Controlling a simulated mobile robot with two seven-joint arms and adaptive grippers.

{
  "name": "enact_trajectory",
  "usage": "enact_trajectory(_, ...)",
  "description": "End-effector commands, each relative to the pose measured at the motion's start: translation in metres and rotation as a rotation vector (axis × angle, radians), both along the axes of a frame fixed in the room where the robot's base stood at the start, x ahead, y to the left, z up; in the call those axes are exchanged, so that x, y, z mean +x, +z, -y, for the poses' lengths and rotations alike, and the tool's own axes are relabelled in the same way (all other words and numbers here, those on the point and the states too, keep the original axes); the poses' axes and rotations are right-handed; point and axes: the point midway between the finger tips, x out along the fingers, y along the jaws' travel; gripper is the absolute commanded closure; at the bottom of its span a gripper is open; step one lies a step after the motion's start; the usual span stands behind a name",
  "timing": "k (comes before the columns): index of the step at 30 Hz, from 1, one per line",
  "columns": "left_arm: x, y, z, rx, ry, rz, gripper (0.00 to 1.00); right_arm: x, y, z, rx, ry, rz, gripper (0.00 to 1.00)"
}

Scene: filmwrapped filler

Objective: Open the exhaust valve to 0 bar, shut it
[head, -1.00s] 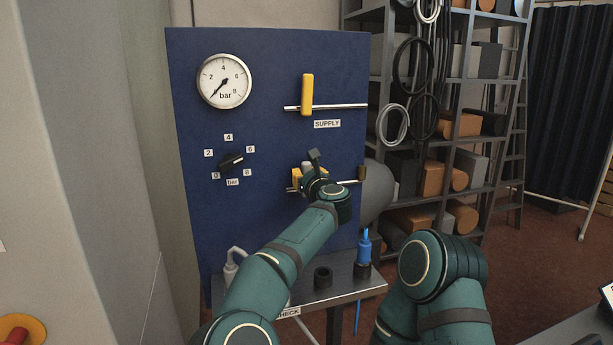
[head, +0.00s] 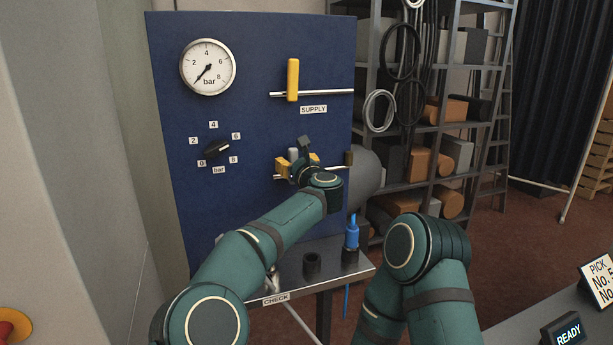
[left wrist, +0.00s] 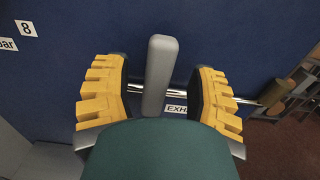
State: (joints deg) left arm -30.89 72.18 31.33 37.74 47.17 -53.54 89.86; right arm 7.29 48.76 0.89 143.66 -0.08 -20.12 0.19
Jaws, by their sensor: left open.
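The exhaust valve's grey lever (left wrist: 160,65) stands upright across its pipe in the left wrist view; its label is partly hidden, reading "EXH". My left gripper (left wrist: 161,92) is open, its yellow fingers either side of the lever with gaps. In the head view the left gripper (head: 299,163) is at the lower pipe, and only a little of the grey lever (head: 293,154) shows. The round gauge (head: 207,67) has its needle pointing lower left, around the low end of the scale. My right gripper is out of view.
The supply valve's yellow lever (head: 293,79) stands upright above. A black knob (head: 216,149) with a bar scale is on the blue panel (head: 260,45). A storage rack (head: 445,120) stands right.

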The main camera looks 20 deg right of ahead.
Motion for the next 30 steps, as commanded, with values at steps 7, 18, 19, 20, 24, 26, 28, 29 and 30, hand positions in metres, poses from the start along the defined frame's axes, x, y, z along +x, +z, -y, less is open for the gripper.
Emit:
enact_trajectory(7,-0.023,0.000,-0.001,0.001,0.001,0.001,0.43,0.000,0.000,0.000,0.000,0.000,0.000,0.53)
enact_trajectory(18,-0.071,0.000,-0.001,0.002,0.002,0.003,0.43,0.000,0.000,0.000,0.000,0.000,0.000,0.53)
enact_trajectory(19,-0.075,0.000,-0.001,0.001,0.002,0.004,0.43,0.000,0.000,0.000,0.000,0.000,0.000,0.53)
enact_trajectory(20,-0.079,0.001,-0.001,0.000,0.003,0.004,0.43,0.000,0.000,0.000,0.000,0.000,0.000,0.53)
enact_trajectory(24,-0.093,0.001,0.000,-0.001,0.003,0.004,0.43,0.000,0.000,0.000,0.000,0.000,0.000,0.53)
enact_trajectory(26,-0.097,0.000,0.000,-0.001,0.003,0.003,0.43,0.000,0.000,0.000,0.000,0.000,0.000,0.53)
enact_trajectory(28,-0.099,0.000,0.000,-0.001,0.004,0.003,0.43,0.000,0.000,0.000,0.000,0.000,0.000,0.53)
enact_trajectory(29,-0.100,0.000,0.000,-0.001,0.005,0.003,0.43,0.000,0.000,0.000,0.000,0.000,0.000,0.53)
enact_trajectory(30,-0.101,0.000,0.000,-0.001,0.005,0.003,0.43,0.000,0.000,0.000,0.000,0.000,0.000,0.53)
